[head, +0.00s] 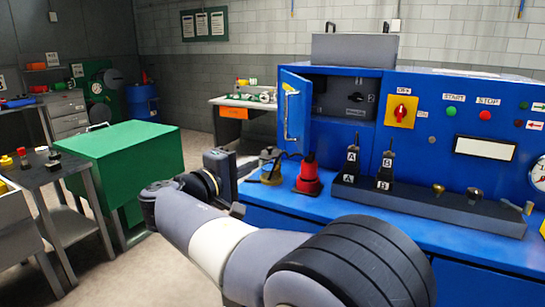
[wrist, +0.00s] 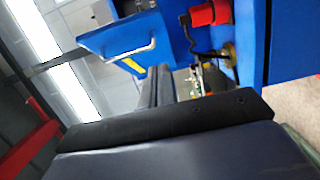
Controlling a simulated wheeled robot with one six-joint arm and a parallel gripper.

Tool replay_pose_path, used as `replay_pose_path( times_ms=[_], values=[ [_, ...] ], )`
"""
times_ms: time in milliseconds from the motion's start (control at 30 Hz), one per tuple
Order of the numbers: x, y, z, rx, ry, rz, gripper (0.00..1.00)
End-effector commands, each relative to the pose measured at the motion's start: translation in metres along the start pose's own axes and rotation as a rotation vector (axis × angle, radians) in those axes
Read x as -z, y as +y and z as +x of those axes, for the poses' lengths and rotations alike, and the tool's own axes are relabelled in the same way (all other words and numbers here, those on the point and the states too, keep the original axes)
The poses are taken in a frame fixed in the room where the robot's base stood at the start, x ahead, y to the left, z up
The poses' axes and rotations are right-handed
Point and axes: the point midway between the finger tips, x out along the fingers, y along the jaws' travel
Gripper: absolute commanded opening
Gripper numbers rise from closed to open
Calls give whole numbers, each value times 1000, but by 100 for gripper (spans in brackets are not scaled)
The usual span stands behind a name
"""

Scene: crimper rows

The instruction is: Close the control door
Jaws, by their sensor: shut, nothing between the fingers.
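The blue control door (head: 295,110) stands open at the left end of the blue machine, swung out from its dark compartment (head: 343,100). A silver handle (head: 287,117) is on its face, with a small yellow label near the top. In the wrist view the door (wrist: 105,28) appears turned round, with its handle (wrist: 130,52) close to my fingers. My gripper (wrist: 158,72) is shut and empty, its fingers pointing toward the door area. In the head view my gripper (head: 222,170) is in front of and left of the door, apart from it and lower; its fingertips are hard to make out.
A red lamp-like object (head: 308,177) and a grey-and-brown item (head: 271,165) stand on the blue ledge below the door. A black block with levers (head: 428,205) sits to the right. A green cabinet (head: 120,165) is at left. Open floor lies between.

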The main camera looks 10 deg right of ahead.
Motion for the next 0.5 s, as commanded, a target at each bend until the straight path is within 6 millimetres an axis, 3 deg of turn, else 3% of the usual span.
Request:
replay_pose_path(
  times_ms=[167,500],
  values=[
    [2,3,15,-8,-2,0,0],
    [1,4,86,-6,-3,-1,0]
  ],
)
